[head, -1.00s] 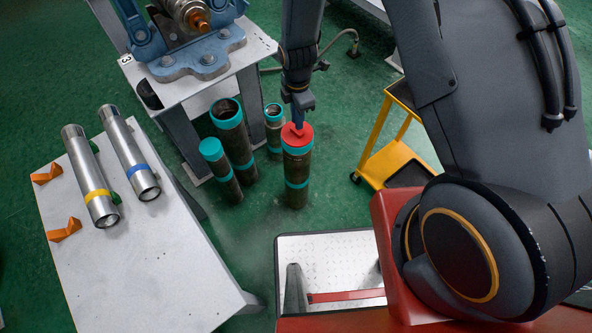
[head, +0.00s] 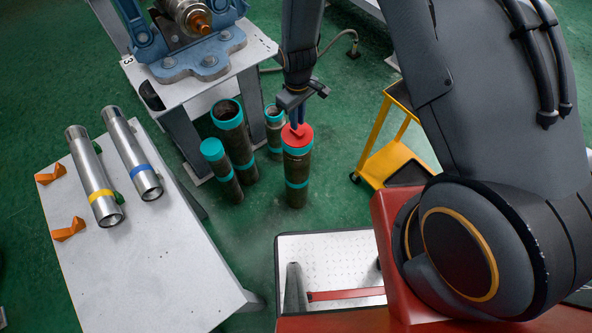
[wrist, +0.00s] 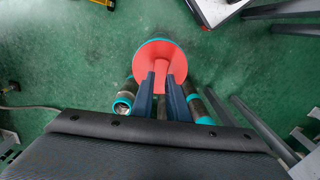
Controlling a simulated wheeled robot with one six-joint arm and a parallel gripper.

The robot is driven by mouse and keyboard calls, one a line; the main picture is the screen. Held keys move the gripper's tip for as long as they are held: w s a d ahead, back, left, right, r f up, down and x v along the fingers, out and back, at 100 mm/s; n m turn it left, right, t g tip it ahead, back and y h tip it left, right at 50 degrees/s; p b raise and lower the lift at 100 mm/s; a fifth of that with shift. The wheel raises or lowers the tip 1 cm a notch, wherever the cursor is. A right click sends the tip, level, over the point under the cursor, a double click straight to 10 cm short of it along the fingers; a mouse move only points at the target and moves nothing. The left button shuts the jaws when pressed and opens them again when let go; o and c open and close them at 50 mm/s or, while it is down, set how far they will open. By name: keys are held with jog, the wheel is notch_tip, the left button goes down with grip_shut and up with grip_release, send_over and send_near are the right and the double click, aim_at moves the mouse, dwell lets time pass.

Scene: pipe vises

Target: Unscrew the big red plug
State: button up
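The big red plug (head: 303,140) sits on top of an upright brown pipe (head: 297,168) with teal bands, standing on the floor. In the wrist view the plug (wrist: 147,52) is a red disc with a raised grip bar in its middle. My gripper (head: 297,124) points straight down at it. In the wrist view the dark blue fingers of my gripper (wrist: 161,77) lie on either side of the bar, seemingly pressed against it. The plug's thread is hidden, and I cannot tell any gap between plug and pipe.
Several other upright pipes stand close by, one with a teal cap (head: 212,149) and one open at the top (head: 227,113). A vise table (head: 258,50) stands behind them. A white table (head: 150,255) with two steel pipes is at left, a yellow cart (head: 385,155) at right.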

aim_at(297, 135)
jog(key=m, duration=0.5)
jog(key=m+p, duration=0.1)
jog(key=m, duration=1.1)
jog(key=shift+p, duration=0.35)
jog(key=m, duration=0.5)
jog(key=shift+m, duration=0.3)
jog(key=shift+f+b, duration=0.5)
jog(key=shift+f, duration=0.6)
